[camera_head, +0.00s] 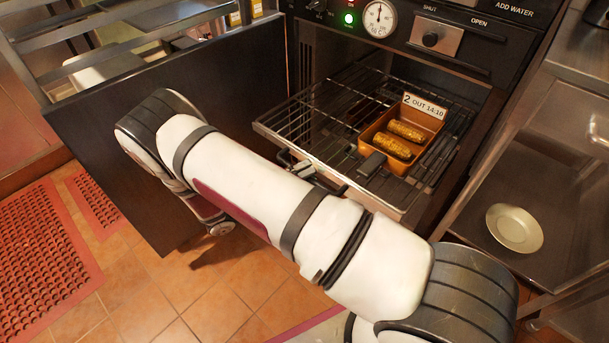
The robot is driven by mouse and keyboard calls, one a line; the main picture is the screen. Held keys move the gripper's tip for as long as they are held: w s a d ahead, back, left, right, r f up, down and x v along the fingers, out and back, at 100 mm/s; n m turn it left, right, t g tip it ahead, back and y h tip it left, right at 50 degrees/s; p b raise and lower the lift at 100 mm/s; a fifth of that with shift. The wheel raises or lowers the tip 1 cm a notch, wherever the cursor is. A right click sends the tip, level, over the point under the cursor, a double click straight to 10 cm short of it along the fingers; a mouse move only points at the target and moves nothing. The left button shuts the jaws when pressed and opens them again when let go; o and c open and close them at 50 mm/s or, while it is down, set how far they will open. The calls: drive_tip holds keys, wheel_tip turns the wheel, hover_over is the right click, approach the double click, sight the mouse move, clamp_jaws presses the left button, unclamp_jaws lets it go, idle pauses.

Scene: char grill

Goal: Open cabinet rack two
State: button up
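The cabinet rack two (300,121) is a wire rack extending out of the dark cabinet's opening at the upper right. Parts of my gripper (338,169) seem to show at the rack's front edge, with a dark pad close to the tray. Most of the gripper is hidden, so its opening and any contact with the rack are unclear.
The dark door panel (245,90) stands swung out on the left. The control panel with dial (379,18) is above the opening. A steel shelf unit with a round plate (514,229) stands close on the right. Red mats (40,250) lie on the tiled floor, left.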

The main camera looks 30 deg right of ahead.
drive_tip(key=a+f, duration=0.2)
drive_tip(key=a, duration=0.9)
drive_tip(key=shift+a, duration=0.4)
drive_tip(key=shift+f, duration=0.1)
drive_tip(key=shift+w, duration=0.1)
